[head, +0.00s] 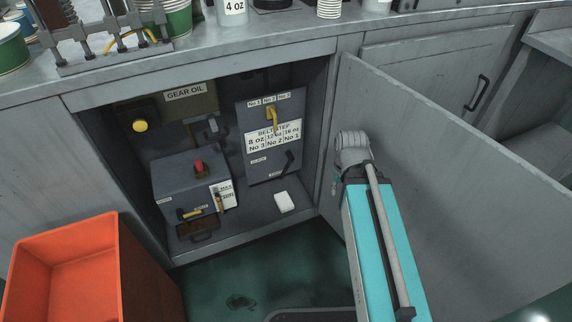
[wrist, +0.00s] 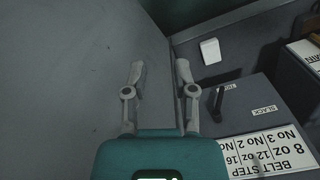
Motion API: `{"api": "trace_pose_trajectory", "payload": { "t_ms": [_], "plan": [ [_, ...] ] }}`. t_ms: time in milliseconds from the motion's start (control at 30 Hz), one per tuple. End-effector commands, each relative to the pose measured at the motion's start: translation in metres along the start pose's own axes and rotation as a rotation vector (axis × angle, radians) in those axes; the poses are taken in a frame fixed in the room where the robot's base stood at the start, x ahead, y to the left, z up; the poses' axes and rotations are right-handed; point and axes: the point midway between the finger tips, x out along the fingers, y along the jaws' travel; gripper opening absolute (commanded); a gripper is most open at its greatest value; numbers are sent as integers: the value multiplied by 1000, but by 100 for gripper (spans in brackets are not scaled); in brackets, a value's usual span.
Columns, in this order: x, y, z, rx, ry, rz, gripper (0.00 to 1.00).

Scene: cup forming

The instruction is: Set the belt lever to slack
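The belt lever (head: 289,162) is a short black handle low on the right of the grey belt-step box (head: 250,120) inside the open cabinet. It also shows in the wrist view (wrist: 218,103), between a small tight label and a slack label (wrist: 264,111). It stands nearer the tight label there. My gripper (wrist: 159,72) is open, with nothing between its fingers. In the wrist view it is left of the lever and apart from it, in front of the grey door surface. In the head view my gripper is not visible; only my arm shows.
The open cabinet door (head: 440,150) stands close on the right. A yellow handle (head: 272,118) is higher on the belt-step box. A white block (head: 285,202) lies on the cabinet floor. A box with a red knob (head: 199,166) stands left. An orange bin (head: 70,270) is front left.

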Motion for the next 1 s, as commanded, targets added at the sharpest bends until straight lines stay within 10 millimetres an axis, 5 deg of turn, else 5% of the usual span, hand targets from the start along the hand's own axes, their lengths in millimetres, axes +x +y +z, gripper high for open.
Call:
{"api": "trace_pose_trajectory", "payload": {
  "t_ms": [467,1000],
  "plan": [
    [6,-15,-18,66,6,-3,35],
    [44,-84,-140,570,40,-39,35]
  ]
}}
